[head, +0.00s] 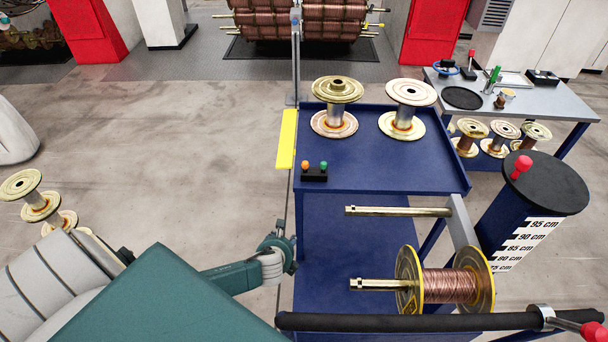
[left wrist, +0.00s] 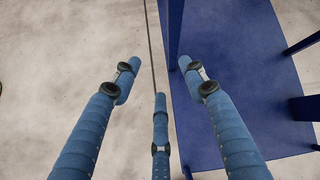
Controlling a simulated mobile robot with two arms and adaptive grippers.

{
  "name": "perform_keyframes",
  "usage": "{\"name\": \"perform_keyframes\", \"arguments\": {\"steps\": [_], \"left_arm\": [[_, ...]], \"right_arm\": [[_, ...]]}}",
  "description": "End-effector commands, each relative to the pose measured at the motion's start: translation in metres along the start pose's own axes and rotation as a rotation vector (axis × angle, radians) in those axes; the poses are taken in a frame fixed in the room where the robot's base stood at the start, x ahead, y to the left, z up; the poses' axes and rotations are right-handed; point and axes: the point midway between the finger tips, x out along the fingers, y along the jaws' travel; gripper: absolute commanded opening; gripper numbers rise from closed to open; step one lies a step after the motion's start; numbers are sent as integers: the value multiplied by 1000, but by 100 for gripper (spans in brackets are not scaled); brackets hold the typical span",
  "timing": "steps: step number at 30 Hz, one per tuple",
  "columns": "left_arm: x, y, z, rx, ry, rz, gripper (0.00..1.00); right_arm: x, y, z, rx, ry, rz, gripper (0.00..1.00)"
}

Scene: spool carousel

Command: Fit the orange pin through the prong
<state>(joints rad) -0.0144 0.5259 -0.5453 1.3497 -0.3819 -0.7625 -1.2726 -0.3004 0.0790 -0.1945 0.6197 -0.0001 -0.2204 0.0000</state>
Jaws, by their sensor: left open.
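The orange pin (head: 305,165) stands upright beside a green pin (head: 323,165) in a small black block (head: 314,175) at the left edge of the blue cart's top. The upper prong (head: 398,211) is bare, with a small hole near its left tip. The lower prong (head: 378,285) carries a spool of copper wire (head: 450,286), and its tip sticks out left of the spool. My left gripper (head: 277,246) is at the cart's left side, below and left of the block. In the left wrist view its blue fingers (left wrist: 154,92) are spread and empty. My right gripper is not in view.
Two empty spools (head: 336,108) (head: 405,108) stand on the blue cart top (head: 390,170). A yellow plate (head: 286,139) projects from its left edge. A black bar (head: 420,321) crosses the front. A black-topped cylinder (head: 530,185) stands right. Floor to the left is mostly clear.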

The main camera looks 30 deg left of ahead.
Motion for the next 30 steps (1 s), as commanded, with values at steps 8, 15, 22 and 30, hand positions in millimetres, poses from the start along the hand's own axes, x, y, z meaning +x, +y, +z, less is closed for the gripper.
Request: {"name": "perform_keyframes", "arguments": {"steps": [8,15,22,30], "left_arm": [[-66,-108,131,848,-405,-55,43],[-78,-129,160,1012,-498,-22,43],[-47,-138,173,1010,-496,-24,43],[-24,-142,184,1007,-494,-24,43]], "right_arm": [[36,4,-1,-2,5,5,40],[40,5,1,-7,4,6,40],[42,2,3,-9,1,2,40],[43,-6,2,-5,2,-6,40]]}}
